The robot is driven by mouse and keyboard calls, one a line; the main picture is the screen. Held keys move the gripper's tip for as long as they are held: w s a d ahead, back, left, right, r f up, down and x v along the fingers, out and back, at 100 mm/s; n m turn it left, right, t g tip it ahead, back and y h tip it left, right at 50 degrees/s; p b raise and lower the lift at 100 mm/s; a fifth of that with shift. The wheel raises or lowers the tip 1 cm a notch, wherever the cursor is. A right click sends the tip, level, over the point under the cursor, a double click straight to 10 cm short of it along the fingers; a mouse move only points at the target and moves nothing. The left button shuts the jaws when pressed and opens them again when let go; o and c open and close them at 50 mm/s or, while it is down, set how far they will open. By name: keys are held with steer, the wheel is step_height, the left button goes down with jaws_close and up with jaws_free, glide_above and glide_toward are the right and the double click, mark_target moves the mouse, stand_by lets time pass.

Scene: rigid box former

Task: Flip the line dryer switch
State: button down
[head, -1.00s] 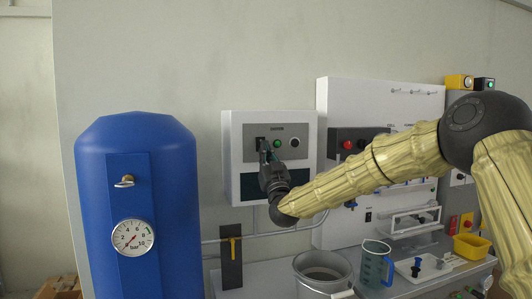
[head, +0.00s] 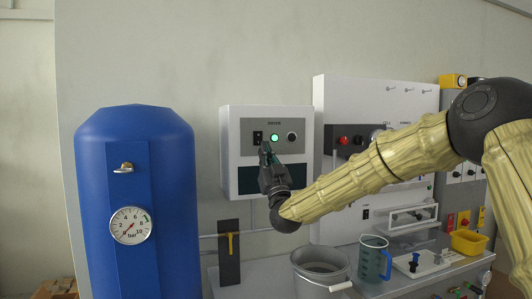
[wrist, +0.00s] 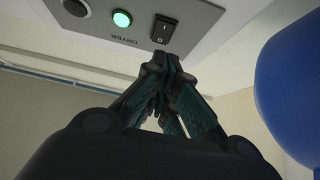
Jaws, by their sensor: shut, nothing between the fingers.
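The line dryer is a white wall box (head: 229,148) with a grey panel marked DRYER. Its black rocker switch (head: 258,137) sits at the left of the panel and also shows in the wrist view (wrist: 164,29), with I and 0 marks. A green lamp (head: 275,138) beside it is lit; it glows in the wrist view too (wrist: 122,18). My gripper (head: 265,147) is shut and empty, its tips just below the switch. In the wrist view the fingertips (wrist: 167,62) lie close to the switch; I cannot tell whether they touch it.
A blue tank (head: 170,190) with a pressure gauge (head: 131,225) stands at the left. A bucket (head: 321,262), a measuring jug (head: 374,258) and a yellow bin (head: 469,243) stand on the bench at the right. A black plate with a yellow lever (head: 230,245) is below the dryer box.

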steer(key=s+d+f+b, duration=0.1)
steer(key=s+d+f, duration=0.1)
steer(key=s+f, duration=0.2)
step_height(320, 180, down, 3)
steer(key=shift+s+r, duration=0.1)
steer(key=shift+s, duration=0.05)
